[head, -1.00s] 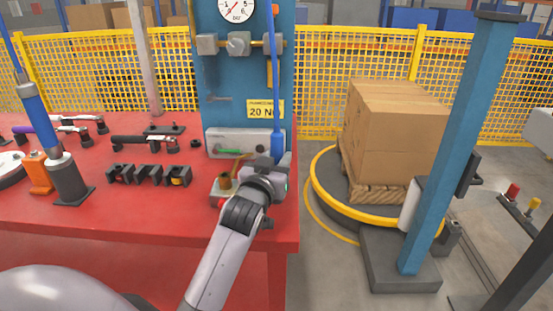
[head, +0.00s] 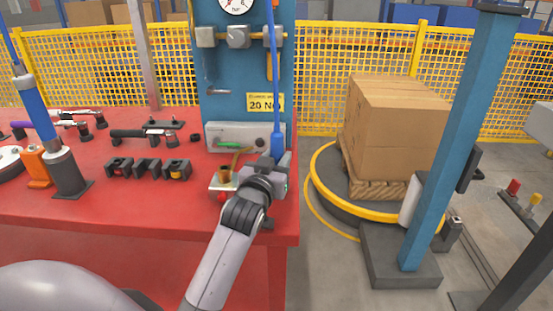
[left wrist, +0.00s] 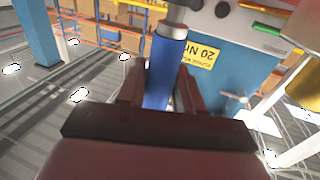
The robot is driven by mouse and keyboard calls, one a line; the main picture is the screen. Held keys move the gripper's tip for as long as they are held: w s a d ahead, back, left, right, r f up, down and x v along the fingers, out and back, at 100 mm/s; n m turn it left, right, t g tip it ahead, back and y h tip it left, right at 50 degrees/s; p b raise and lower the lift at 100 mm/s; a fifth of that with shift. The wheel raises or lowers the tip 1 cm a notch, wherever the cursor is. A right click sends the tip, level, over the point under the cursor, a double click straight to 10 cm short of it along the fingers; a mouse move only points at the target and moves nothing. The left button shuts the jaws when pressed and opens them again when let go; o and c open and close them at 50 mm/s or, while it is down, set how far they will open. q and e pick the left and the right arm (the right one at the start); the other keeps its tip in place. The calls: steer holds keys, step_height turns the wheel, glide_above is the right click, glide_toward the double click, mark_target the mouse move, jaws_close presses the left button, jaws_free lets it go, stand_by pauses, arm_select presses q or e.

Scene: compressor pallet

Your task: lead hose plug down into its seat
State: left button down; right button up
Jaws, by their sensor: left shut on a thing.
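The blue hose plug (head: 277,146) hangs upright at the right end of the red bench, its thin blue hose running up along the blue panel. My left gripper (head: 273,168) is shut on the plug. In the left wrist view the blue plug (left wrist: 160,72) stands between the two dark fingers of my gripper (left wrist: 158,90), with a silver collar at its upper end. A brass cup on a small pale block (head: 224,175) is just left of the gripper. I cannot tell which part is the seat; the plug's lower end is hidden. My right gripper is not in view.
The blue panel (head: 215,110) with gauge and valves rises behind the gripper. A grey box (head: 240,137) stands at its foot. Black tool rests (head: 147,169) and tools lie left on the red bench (head: 110,205). Boxes on a turntable (head: 395,125) and a blue post (head: 460,150) are right.

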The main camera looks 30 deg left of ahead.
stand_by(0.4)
arm_select(q)
steer(key=c, duration=0.7)
jaws_free()
steer(key=shift+f, duration=0.1)
steer(key=shift+o, duration=0.2)
steer(key=shift+f, duration=0.1)
